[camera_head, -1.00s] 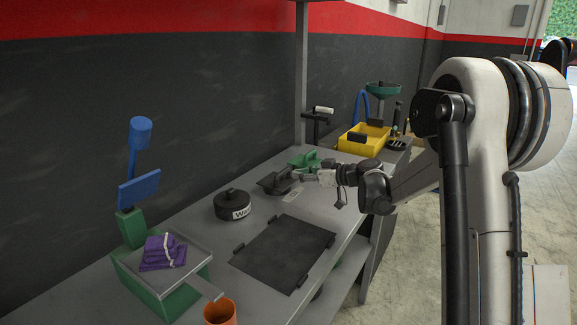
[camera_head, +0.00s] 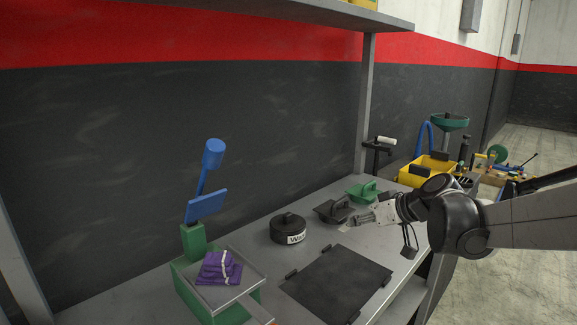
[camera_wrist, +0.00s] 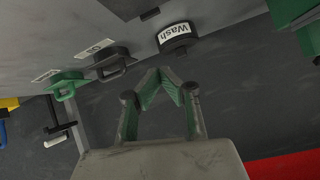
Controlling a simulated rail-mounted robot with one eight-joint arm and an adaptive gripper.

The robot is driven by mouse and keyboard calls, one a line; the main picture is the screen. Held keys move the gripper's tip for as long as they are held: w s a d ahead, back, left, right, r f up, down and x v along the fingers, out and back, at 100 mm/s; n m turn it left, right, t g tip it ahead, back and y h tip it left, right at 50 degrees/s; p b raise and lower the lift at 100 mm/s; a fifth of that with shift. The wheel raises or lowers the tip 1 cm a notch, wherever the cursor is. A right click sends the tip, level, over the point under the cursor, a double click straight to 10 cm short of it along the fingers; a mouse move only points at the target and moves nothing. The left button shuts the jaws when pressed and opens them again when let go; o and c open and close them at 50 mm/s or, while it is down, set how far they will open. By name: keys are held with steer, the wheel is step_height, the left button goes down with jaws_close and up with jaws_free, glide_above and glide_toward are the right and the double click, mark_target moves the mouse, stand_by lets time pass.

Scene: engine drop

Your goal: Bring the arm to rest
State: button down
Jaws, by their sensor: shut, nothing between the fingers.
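My gripper (camera_head: 366,219) is above the right part of the grey workbench (camera_head: 262,262), beside the dark handled lid (camera_head: 334,210). In the wrist view its fingers (camera_wrist: 160,76) come together at the tips, with nothing between them. My arm reaches in from the right side of the head view, bent at a rounded joint. I cannot tell the exact gap between the gripper and the bench top.
A black container labelled "Wash" (camera_head: 288,228), a green handled lid (camera_head: 363,191) and a black mat (camera_head: 338,283) are on the bench. A yellow bin (camera_head: 428,168) stands behind.

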steer(key=s+d+f+m+h, duration=0.1)
steer(key=s+m+h, duration=0.2)
steer(key=s, duration=1.2)
steer(key=s+d+f+m+g+h, duration=0.1)
steer(key=s+h, duration=0.3)
steer(key=s, duration=1.1)
steer(key=shift+d+f+m, duration=0.15)
steer(key=shift+f+m, duration=0.6)
steer(key=shift+m, duration=0.15)
